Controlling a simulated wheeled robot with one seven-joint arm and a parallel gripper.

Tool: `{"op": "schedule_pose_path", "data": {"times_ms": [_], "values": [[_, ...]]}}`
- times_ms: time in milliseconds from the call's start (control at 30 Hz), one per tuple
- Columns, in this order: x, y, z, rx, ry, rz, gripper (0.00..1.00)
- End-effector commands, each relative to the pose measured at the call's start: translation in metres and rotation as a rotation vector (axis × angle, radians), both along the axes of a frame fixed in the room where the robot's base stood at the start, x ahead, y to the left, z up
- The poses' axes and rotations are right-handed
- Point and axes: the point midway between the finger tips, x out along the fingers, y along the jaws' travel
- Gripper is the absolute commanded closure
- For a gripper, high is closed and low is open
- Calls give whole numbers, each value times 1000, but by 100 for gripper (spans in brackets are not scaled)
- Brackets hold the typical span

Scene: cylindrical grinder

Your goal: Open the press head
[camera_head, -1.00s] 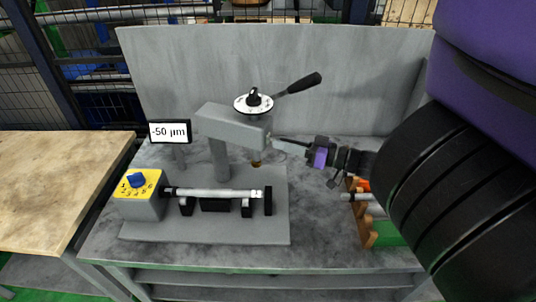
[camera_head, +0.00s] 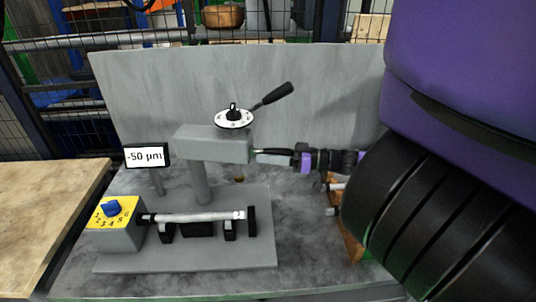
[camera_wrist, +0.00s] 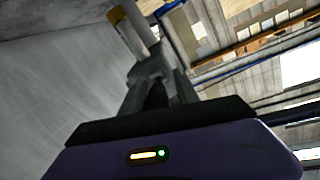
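The press head (camera_head: 212,145) is a grey box-shaped arm on a grey column. A white dial (camera_head: 234,117) with a black knob sits on it, and a lever with a black handle (camera_head: 272,95) rises to the right. My gripper (camera_head: 257,153) is at the head's right end, pointing left; I cannot tell if it touches. In the wrist view my fingers (camera_wrist: 155,68) are close together at a pale cylinder (camera_wrist: 131,29) with an amber end. I cannot tell whether they hold it. A light shaft (camera_head: 195,217) lies level on supports below the head.
A display (camera_head: 147,156) reading -50 µm stands left of the column. A yellow-topped box with a blue knob (camera_head: 110,208) is at front left. A wooden rack (camera_head: 350,245) is at right, partly behind my arm. A grey panel (camera_head: 130,90) backs the table.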

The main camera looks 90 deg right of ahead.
Motion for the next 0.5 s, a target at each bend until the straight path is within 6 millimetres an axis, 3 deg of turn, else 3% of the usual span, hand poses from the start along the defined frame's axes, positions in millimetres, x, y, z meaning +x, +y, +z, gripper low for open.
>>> {"op": "schedule_pose_path", "data": {"times_ms": [333,500], "values": [[-2,-1,2,-3,-3,-2,54],[-21,-1,1,-4,-1,-5,54]]}}
